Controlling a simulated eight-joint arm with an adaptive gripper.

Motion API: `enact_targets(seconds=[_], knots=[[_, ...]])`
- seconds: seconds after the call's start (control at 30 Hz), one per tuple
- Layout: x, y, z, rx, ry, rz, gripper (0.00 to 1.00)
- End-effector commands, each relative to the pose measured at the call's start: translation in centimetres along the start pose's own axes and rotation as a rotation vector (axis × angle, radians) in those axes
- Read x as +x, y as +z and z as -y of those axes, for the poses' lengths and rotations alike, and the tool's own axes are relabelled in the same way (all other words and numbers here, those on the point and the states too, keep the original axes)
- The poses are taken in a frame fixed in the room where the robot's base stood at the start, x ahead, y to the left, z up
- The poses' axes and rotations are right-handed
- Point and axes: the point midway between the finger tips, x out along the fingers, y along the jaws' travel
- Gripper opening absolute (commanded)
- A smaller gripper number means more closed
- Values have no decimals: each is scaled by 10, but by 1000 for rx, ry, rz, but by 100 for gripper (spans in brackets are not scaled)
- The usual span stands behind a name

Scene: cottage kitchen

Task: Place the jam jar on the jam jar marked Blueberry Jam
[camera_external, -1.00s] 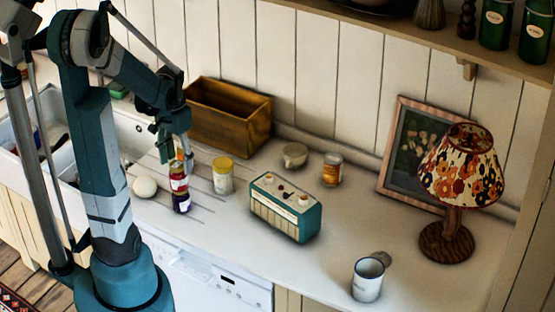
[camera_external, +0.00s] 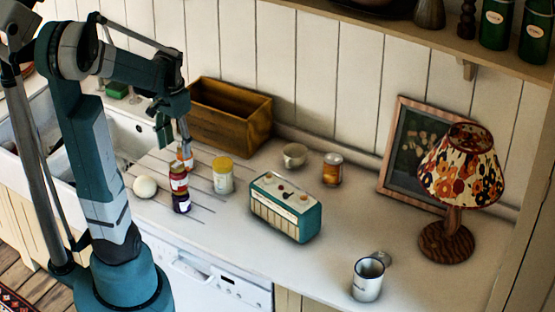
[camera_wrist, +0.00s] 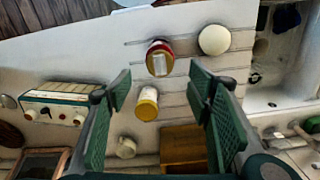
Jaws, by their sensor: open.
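A jam jar with a dark red body (camera_external: 179,178) and pale label stands upright on a dark purple jam jar (camera_external: 181,204) on the counter, left of centre. The lettering on the labels is too small to read. In the wrist view the upper jar (camera_wrist: 160,48) is seen from above and largely covers the lower one. A yellow-lidded jar (camera_external: 223,178) stands to the right of the stack; it also shows in the wrist view (camera_wrist: 147,104). My gripper (camera_external: 174,138) is open and empty above the stack, apart from it; its two green fingers are spread wide in the wrist view (camera_wrist: 160,88).
A white ball (camera_external: 145,187) lies left of the stack, near the sink. A wooden crate (camera_external: 230,125) stands behind. A teal radio (camera_external: 286,208), cup (camera_external: 294,156), orange can (camera_external: 332,170), mug (camera_external: 367,281) and lamp (camera_external: 447,242) are to the right. Bare counter lies between them.

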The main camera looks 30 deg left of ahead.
Motion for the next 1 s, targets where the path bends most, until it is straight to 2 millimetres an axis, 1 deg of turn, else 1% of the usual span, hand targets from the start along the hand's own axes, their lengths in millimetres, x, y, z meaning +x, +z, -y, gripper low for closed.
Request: enact_targets(seconds=[0.37,0.57,0.77,1.0], knots=[[0,0,-1,0,-1,-1,51],[-5,0,-7,-5,-10,-21,51],[-17,0,-24,-18,-34,-77,51],[-36,0,-50,-45,-65,-177,51]])
